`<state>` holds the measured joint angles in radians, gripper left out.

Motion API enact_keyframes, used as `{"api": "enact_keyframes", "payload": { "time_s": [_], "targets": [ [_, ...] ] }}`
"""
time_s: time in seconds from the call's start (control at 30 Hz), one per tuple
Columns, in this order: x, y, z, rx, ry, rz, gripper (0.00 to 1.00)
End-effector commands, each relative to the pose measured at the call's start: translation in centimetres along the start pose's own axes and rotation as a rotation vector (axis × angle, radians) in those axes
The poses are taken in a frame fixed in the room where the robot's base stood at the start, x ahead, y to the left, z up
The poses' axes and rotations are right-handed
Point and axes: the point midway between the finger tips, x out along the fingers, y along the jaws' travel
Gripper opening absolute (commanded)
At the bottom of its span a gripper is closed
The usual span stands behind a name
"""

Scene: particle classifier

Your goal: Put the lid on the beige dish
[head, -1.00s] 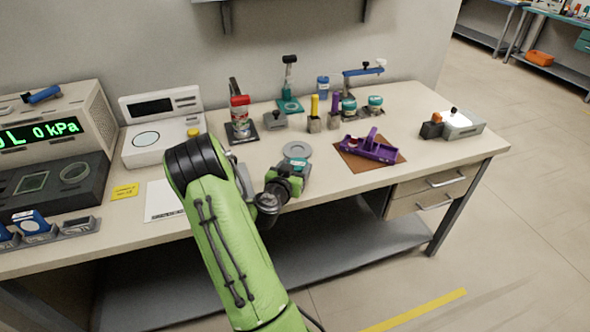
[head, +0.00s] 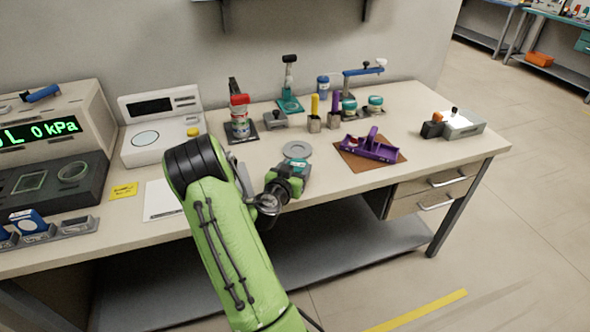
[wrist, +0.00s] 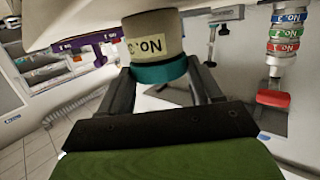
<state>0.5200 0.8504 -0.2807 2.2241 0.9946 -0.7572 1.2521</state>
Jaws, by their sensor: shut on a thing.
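In the wrist view, which is upside down, a beige dish (wrist: 150,24) with a pale label stands near the bench top. A teal lid (wrist: 160,72) sits against the dish's upper rim, in line with it; I see no clear gap, but cannot tell whether it is fully seated. My gripper (wrist: 162,80) is shut on the teal lid, one finger on each side. In the head view, my gripper (head: 294,174) is low at the bench's front edge, with the teal lid (head: 298,164) at its tip. The dish is mostly hidden there.
A flat grey disc (head: 297,149) lies just behind my gripper. A purple fixture (head: 372,146) on a brown mat (head: 352,158) is to the right. White paper (head: 163,201) lies left.

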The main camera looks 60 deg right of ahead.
Motion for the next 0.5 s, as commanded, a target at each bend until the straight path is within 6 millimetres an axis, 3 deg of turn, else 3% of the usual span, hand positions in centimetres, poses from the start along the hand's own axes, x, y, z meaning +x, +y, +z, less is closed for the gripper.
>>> {"api": "enact_keyframes", "payload": {
  "time_s": [0.47,0.5],
  "targets": [
    [0.08,0.0,0.41,0.001,0.0,0.0,0.34],
    [0.07,0.0,0.37,0.001,0.0,0.0,0.7]
  ]
}}
